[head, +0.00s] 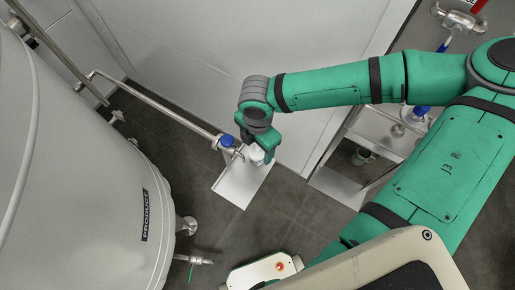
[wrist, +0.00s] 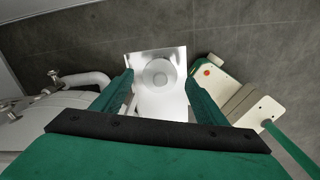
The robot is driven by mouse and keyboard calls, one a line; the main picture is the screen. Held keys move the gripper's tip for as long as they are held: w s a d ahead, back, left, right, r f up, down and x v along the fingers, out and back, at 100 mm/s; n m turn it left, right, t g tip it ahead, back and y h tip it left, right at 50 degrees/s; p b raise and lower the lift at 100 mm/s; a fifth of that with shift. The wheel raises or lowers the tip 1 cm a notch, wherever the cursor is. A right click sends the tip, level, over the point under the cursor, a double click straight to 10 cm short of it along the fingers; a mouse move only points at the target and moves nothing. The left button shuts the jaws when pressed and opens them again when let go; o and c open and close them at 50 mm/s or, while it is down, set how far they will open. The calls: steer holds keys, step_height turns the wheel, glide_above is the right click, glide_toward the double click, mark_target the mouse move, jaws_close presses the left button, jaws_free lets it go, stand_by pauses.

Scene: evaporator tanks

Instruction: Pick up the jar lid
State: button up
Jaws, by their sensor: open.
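A round whitish object that looks like the jar lid (wrist: 157,74) lies on a pale square stand top (wrist: 143,59) in the wrist view. My gripper (wrist: 157,80) is open above it, with one green finger on each side of the round object in the picture. The gap in height between fingers and lid is hard to tell. In the head view my gripper (head: 257,157) is over the stand (head: 237,190), and the whitish round thing (head: 256,154) shows partly behind the fingers. I cannot tell whether the fingers touch it.
A large grey tank (head: 85,170) marked PRODUCT fills the left. A steel pipe with a blue-capped valve (head: 227,141) runs close beside my gripper. A white wall stands behind. A metal shelf unit (head: 380,135) is to the right. Dark floor tiles (head: 235,240) are open in front.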

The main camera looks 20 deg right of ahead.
steer(key=shift+f, duration=0.3)
steer(key=shift+c, duration=0.5)
steer(key=c, duration=1.1)
steer(key=shift+o, duration=0.2)
